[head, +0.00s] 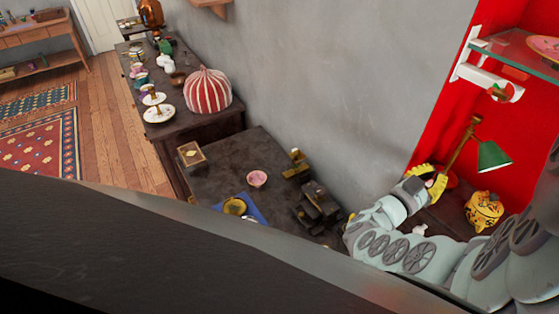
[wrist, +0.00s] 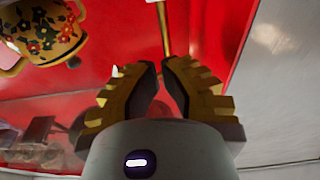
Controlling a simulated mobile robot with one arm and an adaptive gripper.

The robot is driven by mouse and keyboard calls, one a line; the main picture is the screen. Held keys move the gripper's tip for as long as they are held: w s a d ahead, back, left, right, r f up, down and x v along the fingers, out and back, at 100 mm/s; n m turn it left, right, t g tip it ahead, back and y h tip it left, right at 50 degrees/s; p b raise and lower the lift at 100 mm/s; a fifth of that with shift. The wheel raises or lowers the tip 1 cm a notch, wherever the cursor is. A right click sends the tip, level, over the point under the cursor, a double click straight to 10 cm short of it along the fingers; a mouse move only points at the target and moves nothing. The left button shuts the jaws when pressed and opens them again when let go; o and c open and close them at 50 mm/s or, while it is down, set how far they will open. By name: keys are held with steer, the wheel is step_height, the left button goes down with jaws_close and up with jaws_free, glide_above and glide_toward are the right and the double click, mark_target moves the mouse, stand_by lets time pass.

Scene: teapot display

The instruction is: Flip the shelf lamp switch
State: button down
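The shelf lamp has a green shade (head: 494,156) on a slanted brass stem (head: 461,143), in front of the red panel at the right of the head view. My gripper (head: 440,178), with yellow fingers, is at the foot of the stem, partly over the lamp's red base. In the wrist view the brass stem (wrist: 165,28) rises just beyond the fingertips, between the two fingers of my gripper (wrist: 167,66). The fingers are apart with a narrow gap and nothing is clearly held. I cannot make out the switch itself.
A yellow flowered teapot (head: 483,211) stands right of the lamp; it also shows in the wrist view (wrist: 45,30). A glass shelf (head: 510,52) is above. A dark table (head: 225,170) with a pink bowl (head: 257,179) and a striped dome (head: 208,90) lie left.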

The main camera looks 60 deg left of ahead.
mark_target(431, 184)
steer(key=w, duration=0.3)
steer(key=shift+d+r, duration=0.1)
steer(key=shift+r, duration=0.2)
steer(key=f+b, duration=0.3)
steer(key=shift+s+f, duration=0.1)
steer(key=shift+s, duration=0.1)
steer(key=shift+s+f+b, duration=0.1)
steer(key=shift+f+b, duration=0.2)
steer(key=shift+f, duration=0.1)
